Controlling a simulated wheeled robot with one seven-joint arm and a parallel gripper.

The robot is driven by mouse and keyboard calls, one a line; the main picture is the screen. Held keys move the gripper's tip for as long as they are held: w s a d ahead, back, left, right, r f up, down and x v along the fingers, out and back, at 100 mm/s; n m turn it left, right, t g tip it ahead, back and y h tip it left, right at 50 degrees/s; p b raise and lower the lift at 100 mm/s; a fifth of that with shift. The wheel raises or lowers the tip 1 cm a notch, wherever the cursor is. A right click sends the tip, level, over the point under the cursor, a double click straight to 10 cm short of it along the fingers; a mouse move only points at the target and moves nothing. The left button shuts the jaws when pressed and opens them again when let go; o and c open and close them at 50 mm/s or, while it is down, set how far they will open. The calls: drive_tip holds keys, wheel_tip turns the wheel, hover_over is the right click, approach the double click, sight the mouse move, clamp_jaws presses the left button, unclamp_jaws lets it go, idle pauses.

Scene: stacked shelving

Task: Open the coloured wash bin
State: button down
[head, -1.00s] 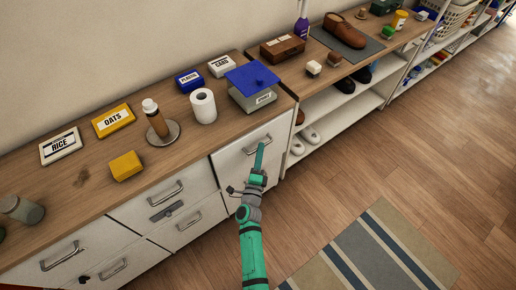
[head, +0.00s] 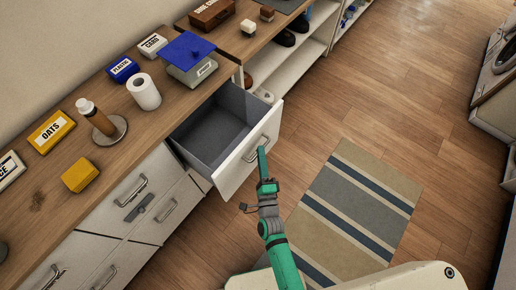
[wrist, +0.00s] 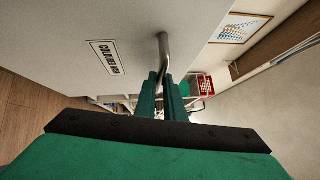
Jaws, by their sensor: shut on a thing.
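The coloured wash bin (head: 236,168) is a white-fronted drawer under the wooden counter, pulled well out, with a grey, empty-looking inside. In the wrist view its white front (wrist: 130,35) carries a label that seems to read "COLOURED WASH" (wrist: 105,58). My green gripper (head: 262,160) is at the front of the bin, shut on its metal handle (head: 256,152). In the wrist view the handle (wrist: 164,50) runs down between the two green fingers (wrist: 163,88).
Closed drawers (head: 140,195) sit left of the bin. A striped rug (head: 355,205) lies on the floor at right. Open floor (head: 400,100) extends beyond it.

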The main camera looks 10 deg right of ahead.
drive_tip(key=shift+s, duration=0.2)
drive_tip(key=c, duration=1.8)
unclamp_jaws()
drive_tip(key=shift+d, duration=0.1)
drive_tip(key=shift+c, duration=0.2)
drive_tip(key=s+a+f, duration=0.1)
drive_tip(key=s, duration=0.9)
drive_tip(key=shift+s+f, duration=0.2)
drive_tip(key=shift+s, duration=0.1)
